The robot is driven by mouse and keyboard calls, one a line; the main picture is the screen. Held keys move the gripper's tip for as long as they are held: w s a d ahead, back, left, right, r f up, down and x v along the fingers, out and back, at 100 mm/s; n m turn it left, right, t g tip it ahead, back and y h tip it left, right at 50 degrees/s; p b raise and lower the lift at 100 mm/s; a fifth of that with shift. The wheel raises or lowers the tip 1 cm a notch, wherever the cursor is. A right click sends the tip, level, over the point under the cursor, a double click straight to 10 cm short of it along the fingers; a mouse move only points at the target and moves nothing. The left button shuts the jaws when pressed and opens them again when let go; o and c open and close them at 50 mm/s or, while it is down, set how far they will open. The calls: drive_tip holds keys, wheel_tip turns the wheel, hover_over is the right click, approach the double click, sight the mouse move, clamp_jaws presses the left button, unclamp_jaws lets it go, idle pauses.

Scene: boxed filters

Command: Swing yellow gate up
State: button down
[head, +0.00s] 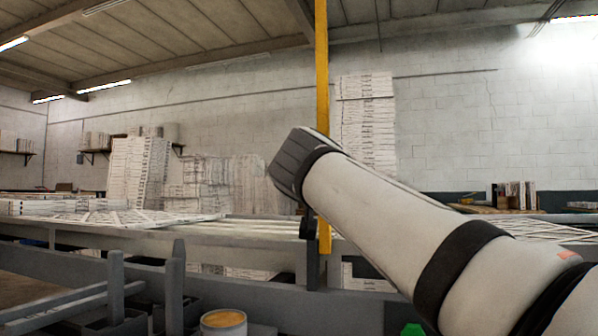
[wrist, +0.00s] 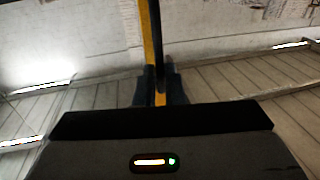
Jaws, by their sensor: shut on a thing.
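The yellow gate (head: 322,70) is a long narrow bar. It stands upright in the head view, from the grey rail up past the top edge of the picture. Its lower end is beside a dark bracket (head: 309,226) on the rail. My arm crosses in front of its middle and hides part of it, along with my fingertips. In the wrist view the yellow bar (wrist: 149,40) runs down between the two dark fingers of my gripper (wrist: 157,90), which is shut on it.
A grey conveyor rail (head: 240,284) runs across the front. Tall stacks of white boxes (head: 367,125) and (head: 138,170) stand behind it. An orange-topped can (head: 224,319) is low in front. The space above the conveyor to the left is open.

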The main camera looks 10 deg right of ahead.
drive_tip(key=shift+w+f, duration=0.15)
drive_tip(key=shift+f, duration=0.3)
drive_tip(key=c, duration=1.7)
unclamp_jaws()
drive_tip(key=shift+a, duration=0.1)
drive_tip(key=shift+c, duration=0.2)
drive_tip(key=shift+o, duration=1.1)
drive_tip(key=shift+r, duration=0.2)
drive_tip(key=v, duration=0.8)
